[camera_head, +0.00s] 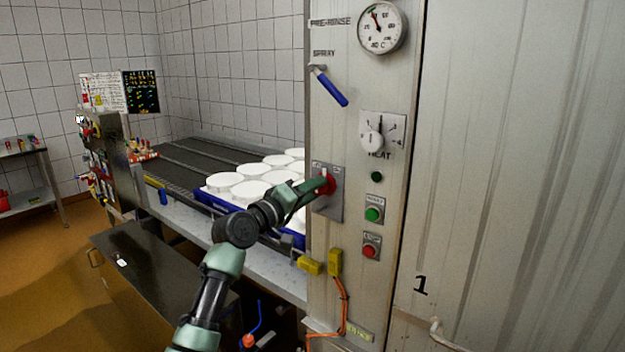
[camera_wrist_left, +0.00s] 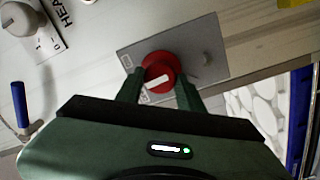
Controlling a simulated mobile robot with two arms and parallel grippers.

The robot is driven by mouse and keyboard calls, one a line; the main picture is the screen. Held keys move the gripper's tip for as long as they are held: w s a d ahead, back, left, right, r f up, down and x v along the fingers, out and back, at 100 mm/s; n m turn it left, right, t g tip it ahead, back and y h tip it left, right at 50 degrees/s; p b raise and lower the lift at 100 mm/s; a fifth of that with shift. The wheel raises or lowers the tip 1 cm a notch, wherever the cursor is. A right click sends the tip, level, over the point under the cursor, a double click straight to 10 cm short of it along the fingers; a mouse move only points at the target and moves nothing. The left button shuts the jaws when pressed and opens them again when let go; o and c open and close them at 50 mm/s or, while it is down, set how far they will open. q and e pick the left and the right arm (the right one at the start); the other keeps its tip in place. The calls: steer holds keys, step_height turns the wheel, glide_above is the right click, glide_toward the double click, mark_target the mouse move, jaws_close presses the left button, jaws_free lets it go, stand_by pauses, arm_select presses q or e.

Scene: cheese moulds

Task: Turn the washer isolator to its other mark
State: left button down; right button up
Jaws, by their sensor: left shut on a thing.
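The washer isolator is a red rotary knob (camera_wrist_left: 158,72) with a white bar, on a grey plate (camera_wrist_left: 205,50) fixed to the metal panel. In the head view the knob (camera_head: 328,184) is partly hidden by my left gripper (camera_head: 312,188). My left gripper, also in the left wrist view (camera_wrist_left: 160,88), is shut on the knob, with one finger on each side of it. The marks on the plate are too small or covered to read. My right gripper is not in view.
The panel also bears a dial gauge (camera_head: 382,27), a blue spray lever (camera_head: 328,86), a heat knob (camera_head: 372,140), a green button (camera_head: 374,214) and a red button (camera_head: 370,250). A blue crate (camera_head: 216,201) of white moulds stands on the conveyor left of the panel.

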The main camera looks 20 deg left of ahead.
arm_select(q)
steer(key=shift+n+p, duration=3.45)
steer(key=shift+n, duration=0.75)
steer(key=shift+f+y, duration=0.1)
steer(key=shift+y, duration=0.2)
steer(key=c, duration=0.9)
jaws_free()
